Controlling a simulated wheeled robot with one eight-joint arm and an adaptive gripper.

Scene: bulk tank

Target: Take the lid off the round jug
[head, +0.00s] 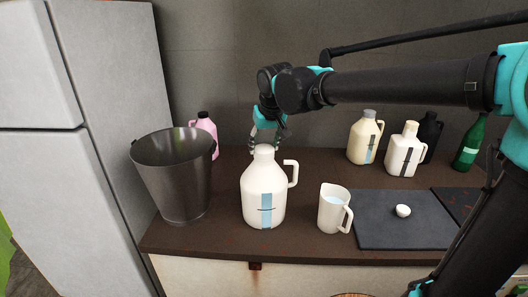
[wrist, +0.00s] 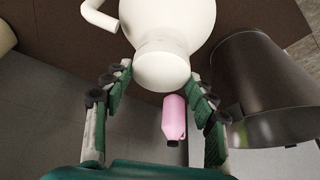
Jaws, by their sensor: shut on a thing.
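The round jug (head: 262,195) is cream-white, with a side handle and a blue and dark label. It stands upright on the dark counter, and its body shows at the top of the wrist view (wrist: 168,18). Its pale lid (head: 264,150) is on its neck and shows large in the wrist view (wrist: 162,70). My gripper (head: 268,138) is above the jug, pointing down, with its fingers on both sides of the lid, shut on it. In the wrist view the fingers (wrist: 160,82) flank the lid; the exact contact is hard to see.
A metal bucket (head: 178,180) stands close left, a pink bottle (head: 206,130) behind. A white pitcher (head: 333,210) of bluish liquid is right, beside a dark mat (head: 385,235) bearing a small white cap (head: 403,210). Other jugs (head: 364,138) and a green bottle (head: 469,145) stand back right.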

